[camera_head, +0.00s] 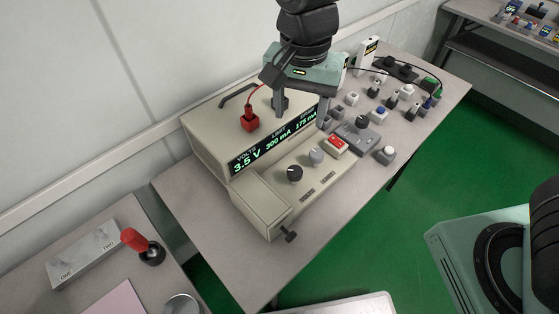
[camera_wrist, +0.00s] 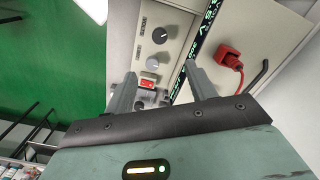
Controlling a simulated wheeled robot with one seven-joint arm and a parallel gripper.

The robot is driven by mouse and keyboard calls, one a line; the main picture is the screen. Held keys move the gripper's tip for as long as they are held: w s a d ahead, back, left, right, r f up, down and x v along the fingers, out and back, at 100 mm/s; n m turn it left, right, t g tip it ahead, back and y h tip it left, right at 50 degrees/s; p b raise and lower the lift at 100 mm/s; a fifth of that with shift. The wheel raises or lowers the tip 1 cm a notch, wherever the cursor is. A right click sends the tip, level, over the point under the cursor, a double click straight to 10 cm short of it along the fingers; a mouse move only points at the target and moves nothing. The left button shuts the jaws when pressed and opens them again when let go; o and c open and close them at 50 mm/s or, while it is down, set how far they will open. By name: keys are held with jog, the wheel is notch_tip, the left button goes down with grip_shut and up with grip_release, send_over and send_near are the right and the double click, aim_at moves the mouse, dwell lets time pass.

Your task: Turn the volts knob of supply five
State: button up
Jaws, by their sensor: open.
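A beige bench supply (camera_head: 205,140) stands on the grey table, its green display (camera_head: 270,140) reading 3.5 V, 300 mA and 175 mA. On its lower panel are a black knob (camera_head: 294,174) and a grey knob (camera_head: 316,156). In the wrist view the black knob (camera_wrist: 159,36) and grey knob (camera_wrist: 152,62) lie beyond the fingertips. My gripper (camera_head: 301,112) is open and empty above the supply's far end, apart from both knobs. It also shows in the wrist view (camera_wrist: 160,72).
A red rocker switch (camera_head: 337,145) sits beside the grey knob. A red plug (camera_head: 250,122) with a cable stands on the supply's top. Several small knobs and switches (camera_head: 378,114) crowd the table beyond.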

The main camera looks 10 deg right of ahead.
aim_at(295, 170)
notch_tip(295, 170, down, 17)
jog(key=shift+f+b, duration=0.15)
jog(key=shift+b, duration=0.55)
jog(key=shift+c, duration=0.4)
jog(key=c, duration=0.9)
